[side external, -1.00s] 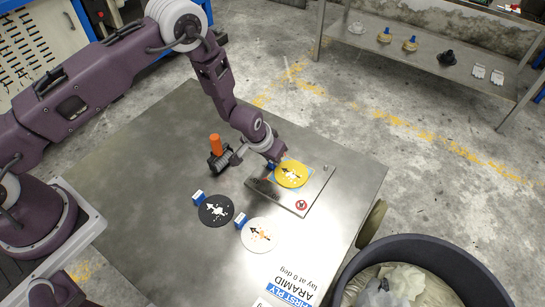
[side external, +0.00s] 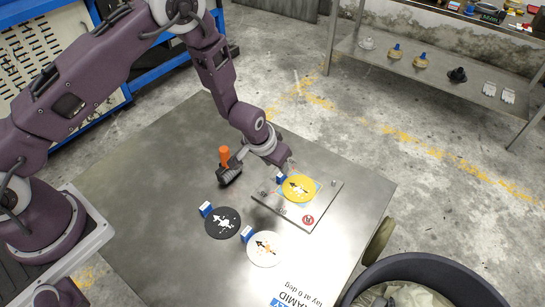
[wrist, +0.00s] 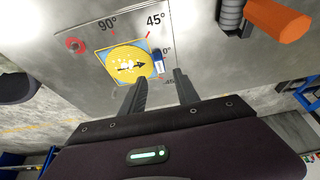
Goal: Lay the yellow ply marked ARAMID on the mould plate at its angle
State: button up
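The yellow ply (side external: 298,189) lies flat on the mould plate (side external: 303,220), over a light blue square. In the wrist view the yellow ply (wrist: 120,72) has a black arrow that points towards the plate's 0° mark. Its small blue-and-white tab (wrist: 157,62) stands at that edge. My gripper (wrist: 160,76) is open, its two fingers apart and empty, near the tab. In the side view my gripper (side external: 288,166) is just above the tab end of the ply.
A black ply (side external: 222,223) and a white ply (side external: 264,248), each with a blue tab, lie on the steel table. A roller with an orange handle (side external: 224,156) stands left of the plate. A label by the table's front edge reads ARAMID, lay at 0 deg.

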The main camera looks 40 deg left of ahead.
jog(key=s+a+r, duration=0.1)
jog(key=s+r, duration=0.3)
jog(key=r, duration=0.6)
jog(key=s+a+r+h, duration=0.15)
jog(key=s+r, duration=0.25)
jog(key=r, duration=0.5)
jog(key=s+a+r, duration=0.1)
jog(key=s+r, duration=0.3)
jog(key=r, duration=0.6)
jog(key=s+a+r, duration=0.2)
jog(key=s, duration=0.7)
jog(key=s+a+r+t+y, duration=0.1)
jog(key=s+a+r, duration=0.2)
jog(key=s, duration=0.7)
jog(key=shift+s+a+r, duration=0.2)
jog(key=shift+a+r, duration=0.1)
jog(key=shift+r, duration=0.05)
